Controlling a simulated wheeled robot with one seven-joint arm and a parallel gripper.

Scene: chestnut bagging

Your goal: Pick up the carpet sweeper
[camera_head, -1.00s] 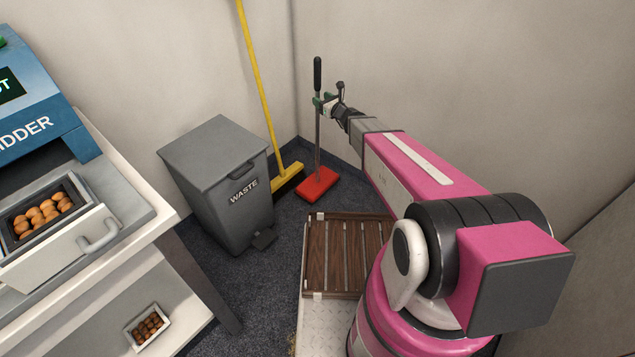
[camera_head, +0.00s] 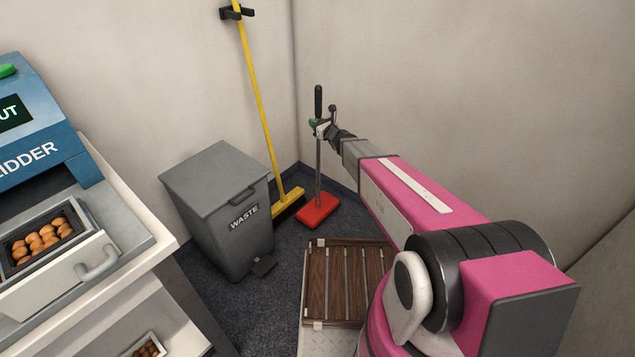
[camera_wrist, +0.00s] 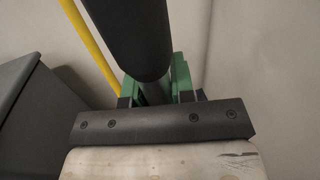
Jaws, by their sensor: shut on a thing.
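The carpet sweeper (camera_head: 318,210) has a flat red head, a thin grey pole and a black grip at the top. It stands upright in the far corner, its head on or very near the dark floor; I cannot tell which. My gripper (camera_head: 319,128) is shut on the pole just below the black grip. In the wrist view, the green fingers of my gripper (camera_wrist: 158,90) sit on both sides of the pole, and the sweeper's black grip (camera_wrist: 130,35) rises in front and hides part of them.
A grey waste bin (camera_head: 222,205) and a yellow broom (camera_head: 262,115) against the wall stand left of the sweeper. A slatted wooden platform (camera_head: 345,283) lies in front of it. A counter (camera_head: 125,255) with a blue machine (camera_head: 40,125) is at the left. Walls close in behind and right.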

